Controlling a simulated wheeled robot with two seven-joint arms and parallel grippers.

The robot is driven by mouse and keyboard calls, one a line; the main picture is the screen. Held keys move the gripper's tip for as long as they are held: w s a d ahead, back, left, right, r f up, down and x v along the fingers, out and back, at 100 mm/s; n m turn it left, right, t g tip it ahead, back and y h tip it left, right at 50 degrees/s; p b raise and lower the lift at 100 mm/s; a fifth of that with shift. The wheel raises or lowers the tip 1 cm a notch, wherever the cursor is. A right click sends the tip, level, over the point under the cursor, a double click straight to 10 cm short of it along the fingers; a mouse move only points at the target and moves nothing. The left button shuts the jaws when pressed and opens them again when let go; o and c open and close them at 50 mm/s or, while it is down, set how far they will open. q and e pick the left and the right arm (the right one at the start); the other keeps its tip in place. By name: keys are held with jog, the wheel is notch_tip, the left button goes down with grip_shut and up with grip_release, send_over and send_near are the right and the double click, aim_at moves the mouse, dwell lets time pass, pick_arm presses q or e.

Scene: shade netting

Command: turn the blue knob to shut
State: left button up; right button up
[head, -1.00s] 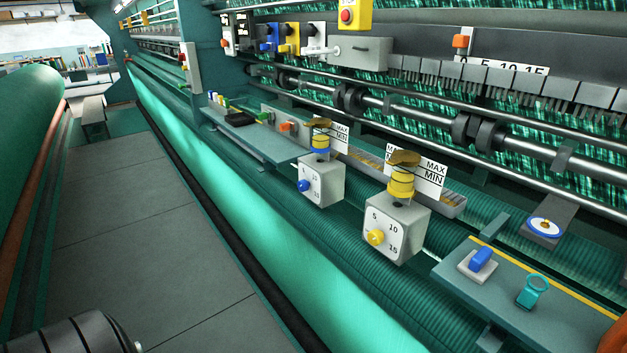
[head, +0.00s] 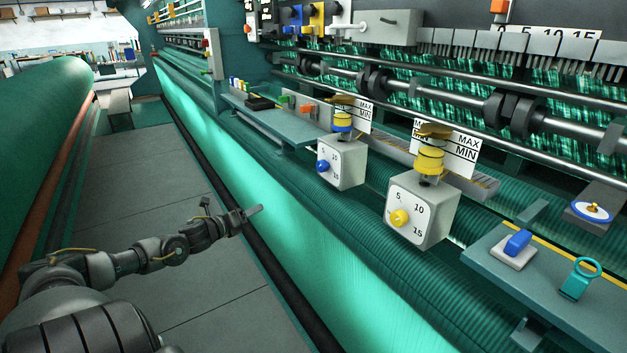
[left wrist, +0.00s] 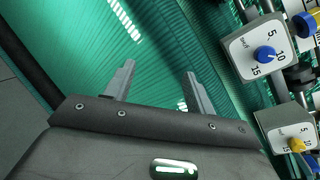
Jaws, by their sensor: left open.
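The blue knob (head: 323,166) is on the front of a pale box with a dial marked 5, 10 and 15, at the middle of the head view. It also shows at the upper right of the left wrist view (left wrist: 265,54), with small lettering on the dial's left side. Which way the knob points is hard to tell. My left gripper (head: 256,211) is to the left of and below the box, apart from it. In the left wrist view its two fingers (left wrist: 159,84) are spread and empty, over green netting. My right gripper is not in view.
A similar box with a yellow knob (head: 399,218) stands nearer, to the right. Yellow and blue-banded cups sit above the boxes. A teal shelf (head: 480,262) with a blue switch (head: 517,242) is at lower right. The grey floor (head: 130,215) on the left is clear.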

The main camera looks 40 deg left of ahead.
pick_arm(q)
jog(key=w+d+r+m+t+h, duration=0.1)
jog(key=w+d+r+m+h, duration=0.2)
jog(key=r, duration=0.4)
jog(key=m+h+b, duration=0.1)
jog(key=m+h, duration=0.2)
jog(key=m, duration=0.5)
send_near(319, 167)
jog(key=shift+v, duration=1.2)
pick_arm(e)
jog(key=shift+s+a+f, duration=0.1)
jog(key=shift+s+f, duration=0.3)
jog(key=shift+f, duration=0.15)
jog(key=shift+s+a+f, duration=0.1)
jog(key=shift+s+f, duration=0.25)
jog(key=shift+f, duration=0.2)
pick_arm(q)
jog(key=shift+w+a+r, duration=0.1)
jog(key=shift+w, duration=0.05)
